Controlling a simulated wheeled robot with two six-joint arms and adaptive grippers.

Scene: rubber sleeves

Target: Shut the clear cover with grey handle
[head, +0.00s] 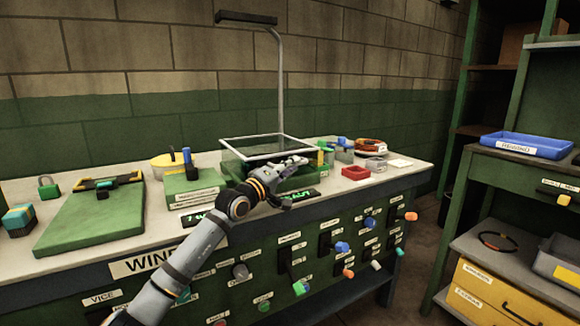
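The clear cover (262,145) is a see-through panel with a pale frame on top of a green box (232,166) at the back middle of the bench. It looks tilted up a little from the box, but I cannot tell how far. My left gripper (300,161) is at the cover's front right edge, with my arm crossing in front of the box. The grey handle cannot be told apart from the gripper and is probably hidden by it. I cannot tell whether the fingers are open, shut or touching the cover. My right gripper is out of view.
A lamp post (281,85) rises behind the cover. A green block with a blue peg (188,172) stands to the left, and a green board (92,220) lies further left. A red tray (356,172) is to the right. Knobs and levers line the bench front.

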